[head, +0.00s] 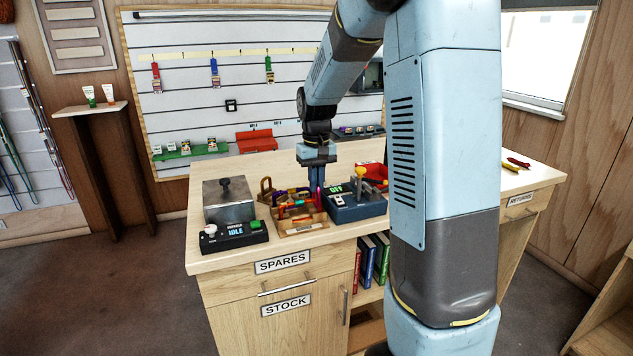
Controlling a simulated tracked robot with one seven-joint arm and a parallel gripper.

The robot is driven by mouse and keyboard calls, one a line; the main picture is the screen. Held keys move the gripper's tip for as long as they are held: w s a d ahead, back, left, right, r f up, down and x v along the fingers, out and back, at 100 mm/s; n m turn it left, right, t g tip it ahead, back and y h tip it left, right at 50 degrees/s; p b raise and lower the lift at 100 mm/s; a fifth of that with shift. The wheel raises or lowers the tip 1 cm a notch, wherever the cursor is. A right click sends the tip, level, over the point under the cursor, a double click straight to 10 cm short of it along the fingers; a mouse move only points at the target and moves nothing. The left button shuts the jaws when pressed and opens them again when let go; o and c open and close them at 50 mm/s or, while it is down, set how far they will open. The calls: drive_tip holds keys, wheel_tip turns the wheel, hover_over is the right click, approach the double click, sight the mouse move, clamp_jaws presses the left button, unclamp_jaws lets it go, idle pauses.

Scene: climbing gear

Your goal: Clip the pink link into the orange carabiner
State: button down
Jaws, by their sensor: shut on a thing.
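My gripper (318,198) points straight down over the front middle of the workbench, between a wooden tray and a blue device. It is shut on a small pink thing (319,190), which looks like the pink link; the fingers hide most of it. Small orange and red pieces (299,219) lie in the wooden tray, just left of the fingertips. They are too small to tell which is the orange carabiner. I cannot tell whether the pink thing touches any of them.
The wooden tray (303,229) stands at the bench's front edge. Left of it are a black box reading IDLE (234,236) and a grey metal block (229,205). The blue device (357,207) with a yellow-topped lever is close on the right. A red bin (372,174) stands behind it.

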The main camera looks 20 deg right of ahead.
idle(0.3)
drive_tip(key=c, duration=1.1)
unclamp_jaws()
drive_tip(key=shift+c, duration=0.2)
drive_tip(key=shift+o, duration=0.2)
drive_tip(key=shift+o, duration=0.9)
drive_tip(key=shift+r, duration=0.15)
drive_tip(key=shift+r, duration=0.2)
drive_tip(key=shift+d, duration=0.2)
